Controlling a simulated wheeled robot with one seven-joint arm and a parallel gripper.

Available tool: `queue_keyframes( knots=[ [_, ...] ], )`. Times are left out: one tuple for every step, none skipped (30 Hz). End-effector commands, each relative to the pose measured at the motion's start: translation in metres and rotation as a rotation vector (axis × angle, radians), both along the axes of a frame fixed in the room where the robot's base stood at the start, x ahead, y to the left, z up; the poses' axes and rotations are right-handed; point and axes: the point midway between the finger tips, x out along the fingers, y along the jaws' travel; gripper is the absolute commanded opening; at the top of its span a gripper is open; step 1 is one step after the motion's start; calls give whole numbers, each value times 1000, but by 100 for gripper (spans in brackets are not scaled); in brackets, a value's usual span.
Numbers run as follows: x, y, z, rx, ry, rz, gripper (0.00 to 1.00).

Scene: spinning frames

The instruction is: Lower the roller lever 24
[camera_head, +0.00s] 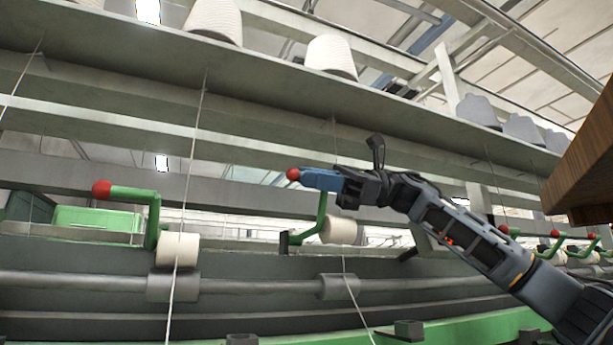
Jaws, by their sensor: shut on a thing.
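A green roller lever (318,217) with a red ball knob (293,174) stands near the middle of the head view. My gripper (322,180) is at the top of this lever, its blue fingers shut on the lever's upper part just right of the red knob. The fingers hide most of the lever's upper arm. A white thread roll (340,231) sits beside the lever's lower part. I cannot read any number on the levers.
Another green lever with a red knob (101,190) stands at left, above a white roll (178,250). Several more red-knobbed levers (555,234) are at right. White threads hang vertically. A wooden edge (585,165) juts in at right. Cones (331,56) stand on the shelf above.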

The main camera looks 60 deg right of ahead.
Motion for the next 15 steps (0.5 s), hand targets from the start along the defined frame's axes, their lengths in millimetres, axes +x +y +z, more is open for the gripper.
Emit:
queue_keyframes(
  knots=[
    [-1,1,-12,-13,-20,0,0],
    [-2,1,-14,-22,-32,-1,0],
    [-3,3,-18,-33,-50,1,0],
    [-4,3,-20,-43,-64,-1,0],
    [-5,4,-23,-52,-78,-1,0],
    [-7,5,-27,-67,-100,-1,0],
    [-7,5,-31,-77,-115,-1,0],
    [-8,6,-34,-87,-132,0,0],
    [-10,7,-38,-101,-154,-1,0],
    [-11,7,-41,-113,-172,-1,0],
    [-11,8,-44,-125,-189,-1,0],
    [-12,9,-48,-140,-211,0,0],
    [-13,9,-51,-150,-225,-2,0],
    [-14,10,-53,-159,-239,-2,0],
    [-14,10,-56,-173,-257,-2,0]
  ],
)
